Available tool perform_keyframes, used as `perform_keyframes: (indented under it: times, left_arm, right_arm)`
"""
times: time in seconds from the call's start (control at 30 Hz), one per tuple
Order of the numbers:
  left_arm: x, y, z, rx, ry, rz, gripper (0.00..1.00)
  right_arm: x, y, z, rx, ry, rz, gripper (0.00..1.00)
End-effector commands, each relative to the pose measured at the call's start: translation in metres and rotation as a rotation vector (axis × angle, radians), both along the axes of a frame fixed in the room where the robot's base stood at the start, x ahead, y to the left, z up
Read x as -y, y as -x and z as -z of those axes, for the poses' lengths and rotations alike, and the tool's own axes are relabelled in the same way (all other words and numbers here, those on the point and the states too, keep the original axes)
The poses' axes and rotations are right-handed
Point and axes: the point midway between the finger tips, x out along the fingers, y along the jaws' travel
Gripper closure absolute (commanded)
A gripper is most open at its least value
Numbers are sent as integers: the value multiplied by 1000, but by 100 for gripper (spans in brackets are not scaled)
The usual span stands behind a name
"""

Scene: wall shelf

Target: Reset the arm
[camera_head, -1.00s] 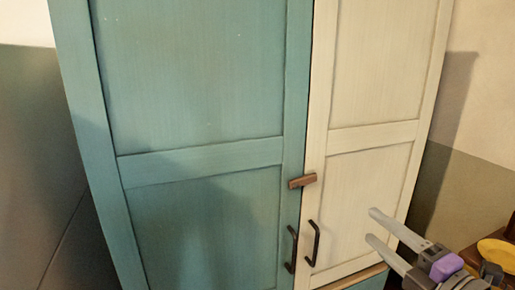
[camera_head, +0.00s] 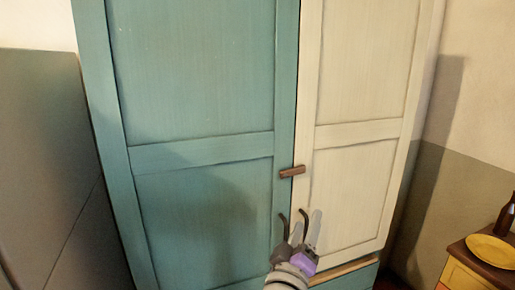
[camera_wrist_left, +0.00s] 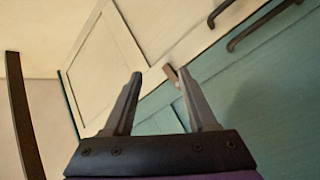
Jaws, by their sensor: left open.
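My left gripper (camera_head: 306,228) is low in the middle of the head view, in front of the cabinet doors near their handles. Its two grey fingers point up, apart and empty. The left wrist view shows the same open fingers (camera_wrist_left: 162,88) with nothing between them and the cabinet beyond. A dark handle (camera_head: 283,226) on the teal side stands beside the gripper. The other dark handle (camera_head: 304,220) is partly covered by it. I cannot tell whether the gripper touches either. My right gripper is not in view.
The tall cabinet has a teal door (camera_head: 200,90) and a cream door (camera_head: 360,80), both shut, with a small wooden latch (camera_head: 292,172) across the seam. At the right, a small cabinet bears a yellow plate (camera_head: 492,250) and a dark bottle (camera_head: 507,214).

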Motion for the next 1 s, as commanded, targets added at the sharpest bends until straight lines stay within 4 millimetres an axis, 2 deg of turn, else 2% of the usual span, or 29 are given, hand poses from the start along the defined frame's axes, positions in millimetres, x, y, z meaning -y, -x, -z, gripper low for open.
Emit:
perform_keyframes:
  times: [0.03,0.17,0.3,0.4,0.5,0.6,0.7,0.83,1.0]
  left_arm:
    - [-24,5,27,-37,-112,19,43]
    - [-76,33,108,-185,-403,83,43]
    - [-135,73,187,-377,-642,115,43]
    - [-179,108,238,-530,-780,123,43]
    - [-218,145,278,-679,-885,123,43]
    - [-248,177,306,-802,-954,123,43]
    - [-267,199,323,-888,-996,121,43]
    - [-276,212,332,-936,-1017,121,43]
    - [-277,213,332,-940,-1019,123,43]
  right_arm:
    - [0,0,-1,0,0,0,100]
    - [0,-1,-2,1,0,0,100]
    - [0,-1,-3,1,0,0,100]
    - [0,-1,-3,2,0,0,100]
    - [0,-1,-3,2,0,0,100]
    - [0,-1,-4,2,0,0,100]
    - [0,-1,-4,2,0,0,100]
    - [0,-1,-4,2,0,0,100]
    - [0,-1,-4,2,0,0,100]
